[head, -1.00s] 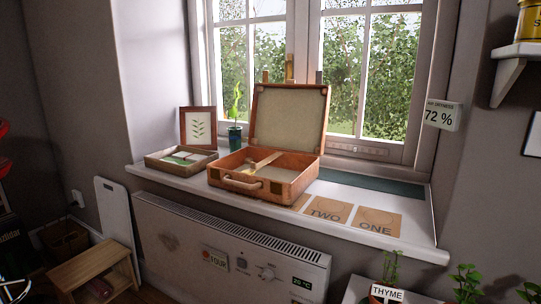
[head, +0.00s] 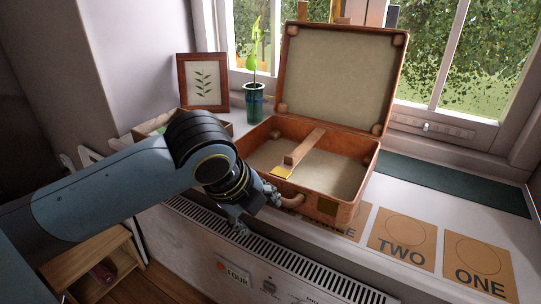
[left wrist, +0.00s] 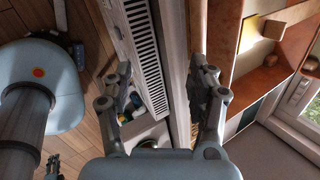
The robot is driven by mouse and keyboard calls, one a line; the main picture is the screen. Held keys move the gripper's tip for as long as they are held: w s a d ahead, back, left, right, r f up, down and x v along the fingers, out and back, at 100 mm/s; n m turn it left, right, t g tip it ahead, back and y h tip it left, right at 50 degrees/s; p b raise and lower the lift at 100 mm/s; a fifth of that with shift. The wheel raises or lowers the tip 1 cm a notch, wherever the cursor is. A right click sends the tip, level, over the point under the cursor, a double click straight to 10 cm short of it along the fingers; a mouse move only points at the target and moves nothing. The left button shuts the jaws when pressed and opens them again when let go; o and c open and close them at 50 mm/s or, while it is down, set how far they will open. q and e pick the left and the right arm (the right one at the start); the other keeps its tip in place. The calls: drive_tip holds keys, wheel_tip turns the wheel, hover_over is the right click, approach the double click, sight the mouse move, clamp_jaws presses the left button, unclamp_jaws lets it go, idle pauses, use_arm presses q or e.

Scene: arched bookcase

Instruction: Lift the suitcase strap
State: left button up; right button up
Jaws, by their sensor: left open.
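The open brown suitcase (head: 328,208) stands on the white windowsill with its lid raised. The brown strap (head: 305,147) lies across its pale inside, with a yellow tab (head: 283,172) at its near end. In the left wrist view the tab (left wrist: 248,34) and strap (left wrist: 286,18) show at upper right. My left gripper (head: 256,207) is at the suitcase's front left, by the handle (head: 291,201), below and short of the strap. Its fingers (left wrist: 165,85) are apart with nothing held between them. A small part like my right gripper (left wrist: 52,166) shows at lower left; its jaws are unclear.
A plant in a blue-green pot (head: 254,103) and a framed leaf picture (head: 202,81) stand behind left. A shallow box (head: 145,130) is partly hidden by my arm. Cards marked TWO (head: 401,240) and ONE (head: 479,266) lie right. A radiator (head: 262,254) is below the sill.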

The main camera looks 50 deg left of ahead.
use_arm(q)
drive_tip(key=w+a+r+m, duration=0.2)
drive_tip(key=w+r+m, duration=0.15)
drive_tip(key=m, duration=0.25)
drive_tip(key=m+t, duration=0.2)
drive_tip(key=m, duration=0.8)
approach(288, 164)
drive_tip(key=shift+y, duration=0.3)
drive_tip(key=b+x, duration=0.4)
drive_tip(key=x, duration=0.1)
drive_tip(key=b+x, duration=0.5)
drive_tip(key=shift+d+f, duration=0.2)
drive_tip(key=shift+w+a+f, duration=0.1)
drive_tip(key=shift+w+f, duration=0.1)
drive_tip(key=shift+w, duration=0.05)
drive_tip(key=shift+c, duration=0.2)
use_arm(e)
drive_tip(key=s+f, duration=0.3)
drive_tip(key=f, duration=0.6)
drive_tip(key=shift+d+g, duration=0.3)
drive_tip(key=shift+d, duration=0.15)
use_arm(q)
drive_tip(key=c, duration=0.8)
use_arm(e)
drive_tip(key=shift+s+a, duration=0.15)
drive_tip(key=shift+a, duration=0.55)
